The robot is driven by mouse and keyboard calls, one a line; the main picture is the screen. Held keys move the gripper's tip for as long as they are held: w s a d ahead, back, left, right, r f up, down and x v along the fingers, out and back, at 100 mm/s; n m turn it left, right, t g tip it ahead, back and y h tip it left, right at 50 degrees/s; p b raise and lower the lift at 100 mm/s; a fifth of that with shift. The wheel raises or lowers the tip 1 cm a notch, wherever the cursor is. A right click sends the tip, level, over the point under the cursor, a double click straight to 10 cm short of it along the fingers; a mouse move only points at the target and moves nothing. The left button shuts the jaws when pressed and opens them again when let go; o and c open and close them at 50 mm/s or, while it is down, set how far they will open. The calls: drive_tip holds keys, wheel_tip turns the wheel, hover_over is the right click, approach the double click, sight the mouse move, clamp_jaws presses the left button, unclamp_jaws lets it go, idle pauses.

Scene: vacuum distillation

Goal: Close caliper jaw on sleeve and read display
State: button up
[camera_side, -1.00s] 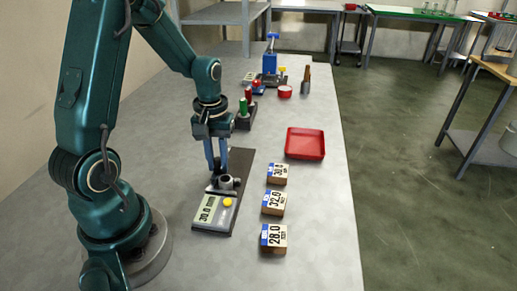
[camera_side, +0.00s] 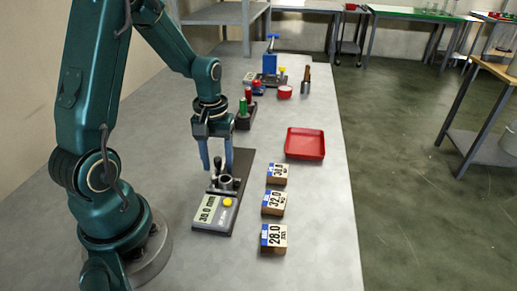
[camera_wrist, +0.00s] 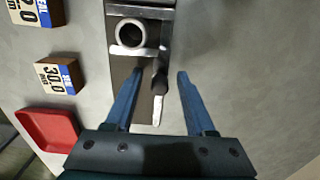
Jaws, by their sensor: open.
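The caliper (camera_side: 242,165) lies on the table as a dark plate with a display (camera_side: 207,209) that reads 30.0 mm and a yellow button (camera_side: 227,202). The grey ring-shaped sleeve (camera_side: 226,181) stands upright on it. In the wrist view the sleeve (camera_wrist: 130,34) sits between two metal jaw bars; the sliding jaw (camera_wrist: 126,50) looks against its near side. The jaw's dark upright handle (camera_wrist: 160,78) stands between my fingers with gaps on both sides. My gripper (camera_side: 217,169) is open and empty around the handle (camera_side: 218,162); it also shows in the wrist view (camera_wrist: 160,73).
Labelled blocks marked 30.0 (camera_side: 277,174), 32.0 (camera_side: 273,203) and 28.0 (camera_side: 273,239) stand right of the caliper. A red tray (camera_side: 305,143) lies behind them. A green and red part stand (camera_side: 245,110) and a blue press (camera_side: 270,65) are farther back. The front table is clear.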

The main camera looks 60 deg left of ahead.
drive_tip(key=shift+r, duration=3.5)
drive_tip(key=shift+d, duration=0.1)
drive_tip(key=s+d+r+m+t, duration=0.2)
drive_tip(key=s+d+r+m, duration=0.1)
drive_tip(key=d, duration=0.3)
drive_tip(key=s+d+r+m+t, duration=0.3)
drive_tip(key=s+d+r+m, duration=0.1)
drive_tip(key=d+m, duration=0.2)
drive_tip(key=shift+d+r+t, duration=0.15)
drive_tip(key=shift+d+t, duration=0.15)
drive_tip(key=shift+d, duration=0.05)
